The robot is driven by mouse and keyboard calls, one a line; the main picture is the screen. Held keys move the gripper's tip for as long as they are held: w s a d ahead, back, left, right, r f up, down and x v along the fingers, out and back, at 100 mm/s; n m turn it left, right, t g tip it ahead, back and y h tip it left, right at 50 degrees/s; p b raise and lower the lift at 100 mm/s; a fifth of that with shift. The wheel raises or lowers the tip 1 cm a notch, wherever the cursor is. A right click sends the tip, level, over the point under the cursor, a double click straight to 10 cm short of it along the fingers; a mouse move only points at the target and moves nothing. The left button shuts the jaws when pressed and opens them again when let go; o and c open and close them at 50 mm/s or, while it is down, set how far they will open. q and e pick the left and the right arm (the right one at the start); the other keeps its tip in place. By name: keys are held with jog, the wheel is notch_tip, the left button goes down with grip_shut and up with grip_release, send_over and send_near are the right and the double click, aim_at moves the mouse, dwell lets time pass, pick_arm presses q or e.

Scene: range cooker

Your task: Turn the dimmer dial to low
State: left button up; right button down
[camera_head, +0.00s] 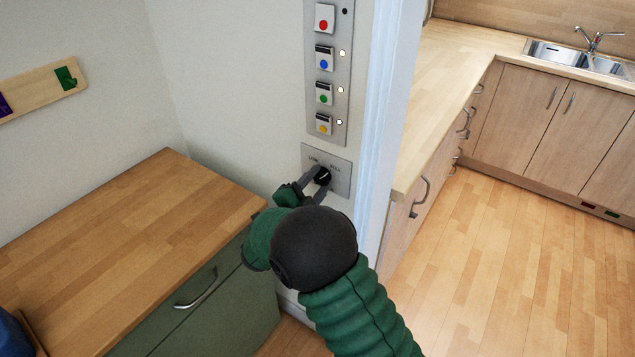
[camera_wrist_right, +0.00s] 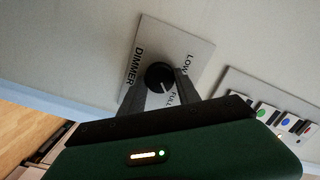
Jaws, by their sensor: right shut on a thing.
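The dimmer dial (camera_head: 323,175) is a round black knob on a grey metal plate (camera_head: 342,184) on the wall, below the button panel. In the right wrist view the dial (camera_wrist_right: 159,75) sits on its plate (camera_wrist_right: 190,45), which reads DIMMER, LOW and FULL. A light mark on the knob is too small to read surely. My right gripper (camera_head: 316,179) reaches up to the plate and is shut on the dial; its fingers (camera_wrist_right: 165,92) lie on either side of the knob in the wrist view. My left gripper is not in view.
A tall button panel (camera_head: 347,75) with red, blue, green and yellow buttons is above the plate. A wood-topped green cabinet (camera_head: 120,230) stands at left. A door frame (camera_head: 390,100) is close at right, with counter (camera_head: 440,95) and open floor (camera_head: 510,270) beyond.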

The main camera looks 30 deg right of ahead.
jog(key=shift+a+f, duration=0.15)
jog(key=shift+f, duration=0.05)
jog(key=n+p, duration=0.2)
jog(key=shift+r+p, duration=0.15)
jog(key=shift+p, duration=0.15)
jog(key=n+p, duration=0.4)
jog(key=p, duration=0.1)
jog(key=n+g+p, duration=0.1)
jog(key=n+p, duration=0.4)
jog(key=shift+a+y, duration=0.1)
jog(key=shift+y, duration=0.3)
jog(key=n+p, duration=0.2)
jog(key=n, duration=0.1)
jog(key=shift+g+p, duration=0.3)
jog(key=shift+p, duration=0.1)
jog(key=shift+w+n+p, duration=0.1)
jog(key=shift+n+p, duration=0.6)
jog(key=shift+n, duration=0.9)
